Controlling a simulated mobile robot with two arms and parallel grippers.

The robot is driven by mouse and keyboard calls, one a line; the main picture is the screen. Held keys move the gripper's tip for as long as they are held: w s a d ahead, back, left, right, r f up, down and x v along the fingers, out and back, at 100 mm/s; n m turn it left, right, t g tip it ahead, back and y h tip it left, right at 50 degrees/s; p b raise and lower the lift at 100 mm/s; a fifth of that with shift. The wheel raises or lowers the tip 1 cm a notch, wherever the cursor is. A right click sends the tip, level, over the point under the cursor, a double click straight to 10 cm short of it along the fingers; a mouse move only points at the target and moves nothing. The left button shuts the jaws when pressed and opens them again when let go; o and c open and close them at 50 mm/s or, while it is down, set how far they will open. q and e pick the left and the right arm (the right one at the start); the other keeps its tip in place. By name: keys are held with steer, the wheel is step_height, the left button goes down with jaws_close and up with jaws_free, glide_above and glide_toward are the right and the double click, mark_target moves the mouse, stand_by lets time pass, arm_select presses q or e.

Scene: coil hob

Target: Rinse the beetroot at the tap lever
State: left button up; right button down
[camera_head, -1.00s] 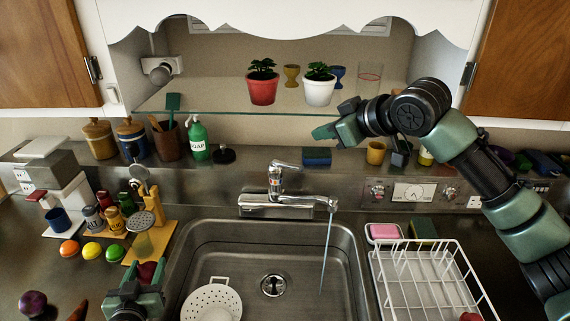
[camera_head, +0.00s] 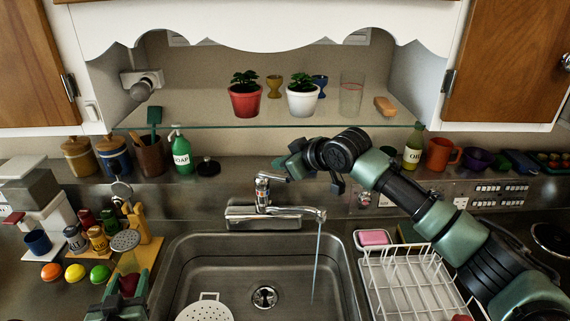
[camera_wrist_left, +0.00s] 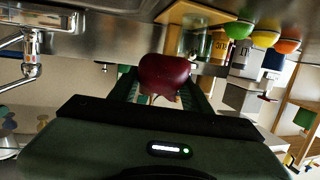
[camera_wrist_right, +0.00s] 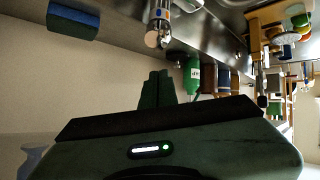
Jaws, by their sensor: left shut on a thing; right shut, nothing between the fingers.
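The dark red beetroot (camera_head: 129,284) is between the fingers of my left gripper (camera_wrist_left: 165,92), which is shut on it. It shows clearly in the left wrist view (camera_wrist_left: 166,74). My left gripper holds it left of the sink, low in the head view. The chrome tap lever (camera_head: 263,182) stands upright on the tap behind the sink. My right gripper (camera_head: 281,164) is shut and empty, just right of the lever's top; I cannot tell whether they touch. The right wrist view shows the lever (camera_wrist_right: 156,30) beyond the shut fingers. A thin water stream (camera_head: 316,262) falls from the spout.
The steel sink (camera_head: 200,252) holds a white colander (camera_head: 205,308). A white dish rack (camera_head: 415,275) stands to its right. Spice jars (camera_head: 98,240) and coloured fruit (camera_head: 75,273) are at the left. A glass shelf (camera_head: 220,118) with pots hangs above.

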arm_select(q)
steer(key=shift+r, duration=0.5)
arm_select(e)
steer(key=shift+d+f, duration=0.3)
steer(key=shift+f, duration=0.2)
arm_select(q)
steer(key=shift+s+d+r+p, duration=0.15)
steer(key=shift+d+r+p, duration=0.05)
steer(key=shift+r+p, duration=0.15)
arm_select(e)
steer(key=shift+s+d+f, duration=0.35)
steer(key=shift+d+f, duration=0.05)
steer(key=shift+f, duration=0.05)
arm_select(q)
steer(key=shift+f, duration=0.1)
steer(key=shift+a+f, duration=0.1)
steer(key=shift+a, duration=0.05)
arm_select(e)
steer(key=shift+w+a+f, duration=0.1)
steer(key=shift+w+a, duration=0.05)
steer(key=shift+a, duration=0.05)
